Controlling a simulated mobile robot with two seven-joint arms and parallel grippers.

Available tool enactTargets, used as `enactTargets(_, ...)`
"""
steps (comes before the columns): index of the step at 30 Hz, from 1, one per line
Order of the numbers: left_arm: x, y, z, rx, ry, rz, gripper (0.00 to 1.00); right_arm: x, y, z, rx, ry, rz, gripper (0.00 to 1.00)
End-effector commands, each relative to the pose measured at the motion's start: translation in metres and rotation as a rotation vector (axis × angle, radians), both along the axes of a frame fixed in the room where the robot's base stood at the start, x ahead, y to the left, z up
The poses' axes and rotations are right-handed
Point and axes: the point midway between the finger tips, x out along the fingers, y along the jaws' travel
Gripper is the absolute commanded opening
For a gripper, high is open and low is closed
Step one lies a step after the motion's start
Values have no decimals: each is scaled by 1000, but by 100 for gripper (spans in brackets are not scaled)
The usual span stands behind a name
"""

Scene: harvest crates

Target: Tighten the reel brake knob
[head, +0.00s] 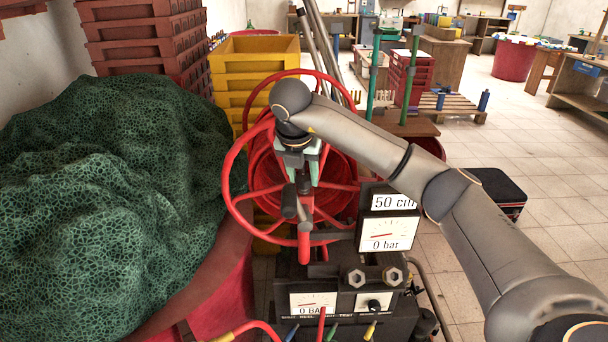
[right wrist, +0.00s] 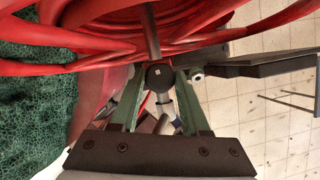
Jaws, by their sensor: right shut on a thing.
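The red hose reel (head: 240,185) stands upright in the middle of the head view, its spoked rim behind my right arm. My right gripper (head: 303,178) comes down in front of the reel with its pale green fingers. They are shut on the dark brake knob (head: 303,187) at the reel's hub. In the right wrist view my right gripper (right wrist: 160,80) has a finger on each side of the round black knob (right wrist: 158,76), which has a small white mark. The arm and fingers hide part of the knob and reel. My left gripper is not in view.
A black panel with gauges (head: 388,233) stands right of the reel, above a control box (head: 312,300) with several small levers. A green net heap (head: 110,200) fills the left. Yellow crates (head: 253,55) stand behind. Tiled floor (head: 530,175) is open at right.

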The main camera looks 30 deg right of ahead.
Motion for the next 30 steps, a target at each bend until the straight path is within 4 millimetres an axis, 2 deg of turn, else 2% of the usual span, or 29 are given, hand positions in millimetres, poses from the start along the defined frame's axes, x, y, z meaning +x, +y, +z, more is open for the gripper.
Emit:
enactTargets(10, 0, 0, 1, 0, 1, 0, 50, 2, 0, 4, 1, -10, -153, 0)
enactTargets(27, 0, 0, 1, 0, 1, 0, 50, 3, 0, 5, 1, -14, -181, 0)
enactTargets(28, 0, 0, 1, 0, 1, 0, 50, 3, -1, 5, 1, -14, -181, 48)
enactTargets(30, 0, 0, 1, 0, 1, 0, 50, 3, -1, 5, 0, -13, -181, 56)
